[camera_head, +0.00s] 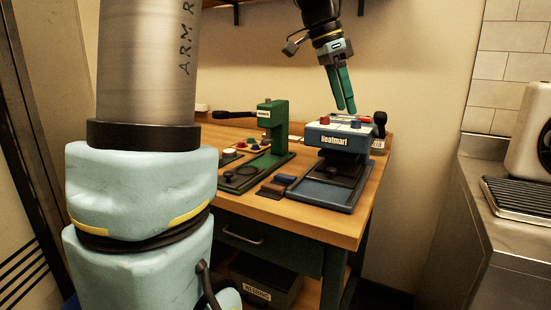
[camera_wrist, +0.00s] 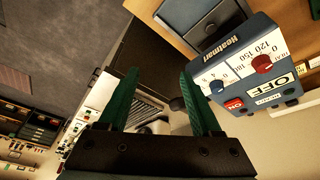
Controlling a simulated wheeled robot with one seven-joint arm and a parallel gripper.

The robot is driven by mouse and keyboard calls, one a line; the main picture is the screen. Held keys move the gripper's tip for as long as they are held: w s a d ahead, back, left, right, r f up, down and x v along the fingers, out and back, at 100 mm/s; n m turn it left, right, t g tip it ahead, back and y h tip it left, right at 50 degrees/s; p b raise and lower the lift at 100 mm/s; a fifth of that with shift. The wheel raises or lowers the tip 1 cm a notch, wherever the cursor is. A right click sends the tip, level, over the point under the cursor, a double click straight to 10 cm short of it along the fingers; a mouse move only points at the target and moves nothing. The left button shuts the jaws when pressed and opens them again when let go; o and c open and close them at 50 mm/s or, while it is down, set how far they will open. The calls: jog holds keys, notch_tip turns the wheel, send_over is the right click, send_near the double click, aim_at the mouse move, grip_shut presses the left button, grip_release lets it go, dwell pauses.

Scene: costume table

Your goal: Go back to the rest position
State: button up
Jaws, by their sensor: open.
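My gripper (camera_head: 346,107) hangs in the air above the Heatmart press (camera_head: 338,136), its green fingers pointing down. In the wrist view my gripper (camera_wrist: 155,88) shows two green fingers spread apart with nothing between them. The blue and white press (camera_wrist: 245,65) stands to the right of the fingers there, with a red knob, a red button and an OFF label. No contact between fingers and press can be made out.
The wooden table (camera_head: 310,222) also carries a green hand press (camera_head: 272,125) and small dark blocks (camera_head: 272,189). A metal counter (camera_head: 500,245) with a pale appliance (camera_head: 528,130) stands to the right. A box (camera_head: 265,285) sits under the table. Air around my gripper looks clear.

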jog(key=s+a+f+n+y+p, duration=0.1)
jog(key=s+a+f+n, duration=0.2)
jog(key=a+f+n, duration=0.2)
jog(key=s+a+f+n+t+y+p, duration=0.1)
jog(key=s+a+f+n, duration=0.2)
jog(key=a+f, duration=0.6)
jog(key=s+a+f+n+y+p, duration=0.1)
jog(key=s+a+f+n+p, duration=0.1)
jog(key=a+f+n, duration=0.5)
jog(key=shift+s+f+n+t+y, duration=0.15)
jog(key=shift+s+n+t+y, duration=0.2)
jog(key=shift+s, duration=0.45)
jog(key=shift+a, duration=0.1)
